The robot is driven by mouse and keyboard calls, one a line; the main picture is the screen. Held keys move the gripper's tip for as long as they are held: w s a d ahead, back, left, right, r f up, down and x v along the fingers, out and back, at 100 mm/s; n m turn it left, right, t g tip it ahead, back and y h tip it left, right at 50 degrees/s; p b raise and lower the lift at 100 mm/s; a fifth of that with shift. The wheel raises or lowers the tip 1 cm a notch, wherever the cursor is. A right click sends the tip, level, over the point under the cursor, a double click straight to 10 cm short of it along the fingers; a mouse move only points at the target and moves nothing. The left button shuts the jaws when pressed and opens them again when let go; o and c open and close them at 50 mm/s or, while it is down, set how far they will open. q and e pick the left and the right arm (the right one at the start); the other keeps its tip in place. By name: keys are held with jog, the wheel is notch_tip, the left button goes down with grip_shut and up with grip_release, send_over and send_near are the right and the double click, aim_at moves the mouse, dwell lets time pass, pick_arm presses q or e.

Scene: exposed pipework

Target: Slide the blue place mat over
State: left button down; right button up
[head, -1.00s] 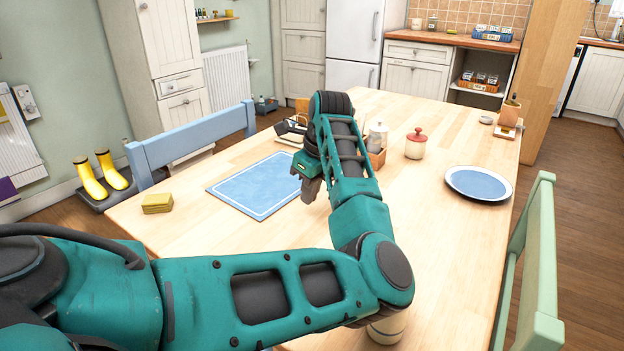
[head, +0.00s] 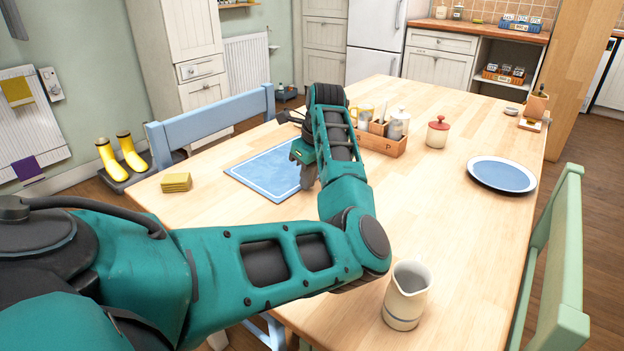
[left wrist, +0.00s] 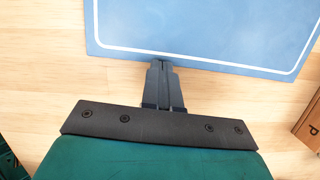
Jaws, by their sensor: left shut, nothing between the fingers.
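The blue place mat (head: 262,174) with a white border line lies flat on the wooden table, left of my left arm. In the head view my left gripper (head: 308,181) points down at the mat's right side, and my arm hides part of the mat. In the left wrist view my left gripper (left wrist: 161,64) is shut and empty, its fingertips right at an edge of the mat (left wrist: 205,25). I cannot tell whether they touch it. My right gripper is not in view.
A wooden caddy (head: 384,145) stands just beyond my left forearm, with a red-lidded jar (head: 437,132) beside it. A cream jug (head: 406,296) stands near my elbow, and a plate (head: 501,174) lies right.

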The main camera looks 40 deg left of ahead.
aim_at(287, 176)
pick_arm(q)
jog(key=a+b, duration=0.1)
jog(key=a, duration=0.5)
jog(key=shift+a, duration=0.35)
jog(key=shift+d+f, duration=0.1)
